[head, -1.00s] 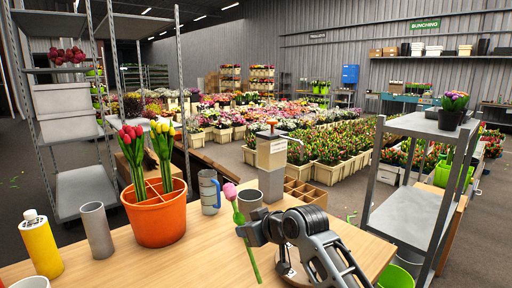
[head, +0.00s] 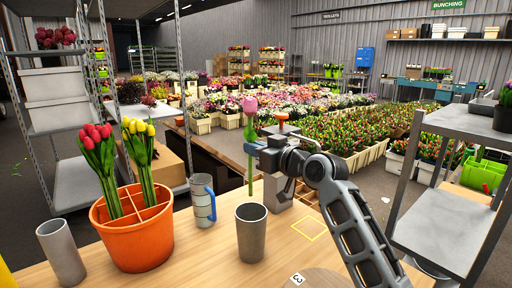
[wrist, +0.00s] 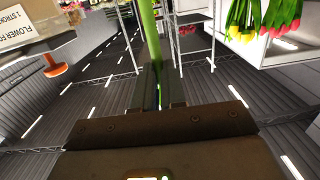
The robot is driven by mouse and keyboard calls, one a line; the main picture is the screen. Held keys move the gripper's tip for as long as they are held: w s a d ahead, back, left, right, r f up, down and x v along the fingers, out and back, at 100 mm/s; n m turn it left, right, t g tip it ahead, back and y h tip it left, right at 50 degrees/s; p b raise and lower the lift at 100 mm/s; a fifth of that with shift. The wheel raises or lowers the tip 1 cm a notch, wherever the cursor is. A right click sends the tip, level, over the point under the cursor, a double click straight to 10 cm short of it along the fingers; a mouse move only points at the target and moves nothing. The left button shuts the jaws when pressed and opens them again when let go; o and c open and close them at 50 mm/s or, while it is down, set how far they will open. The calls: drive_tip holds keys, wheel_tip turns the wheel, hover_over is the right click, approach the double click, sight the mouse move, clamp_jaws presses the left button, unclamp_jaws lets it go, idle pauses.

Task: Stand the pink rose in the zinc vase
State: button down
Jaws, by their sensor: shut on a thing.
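The pink rose (head: 250,106) is upright in the head view, its green stem hanging straight down. My gripper (head: 253,148) is shut on the stem below the bloom. In the wrist view the green stem (wrist: 152,40) runs between the two fingers (wrist: 158,90). A dark grey tapered vase (head: 251,235) stands upright on the table below the rose, its mouth open. The stem's lower end appears just above the vase's rim; I cannot tell whether it is over the mouth or behind it. A second, lighter grey cylinder (head: 62,254) stands at the left.
An orange divided pot (head: 132,240) holds red and yellow tulips. A yellow square outline (head: 309,228) and a round board (head: 320,278) mark the wooden table (head: 205,262). A metal shelf (head: 440,215) stands right.

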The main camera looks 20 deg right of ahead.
drive_tip(key=shift+f+b, duration=0.25)
drive_tip(key=shift+b, duration=0.15)
wheel_tip(320, 180, down, 17)
drive_tip(key=b, duration=1.5)
drive_tip(key=shift+r, duration=0.1)
drive_tip(key=shift+c, duration=2.4)
unclamp_jaws()
drive_tip(key=shift+s, duration=0.1)
drive_tip(key=v, duration=0.7)
drive_tip(key=shift+s, duration=0.3)
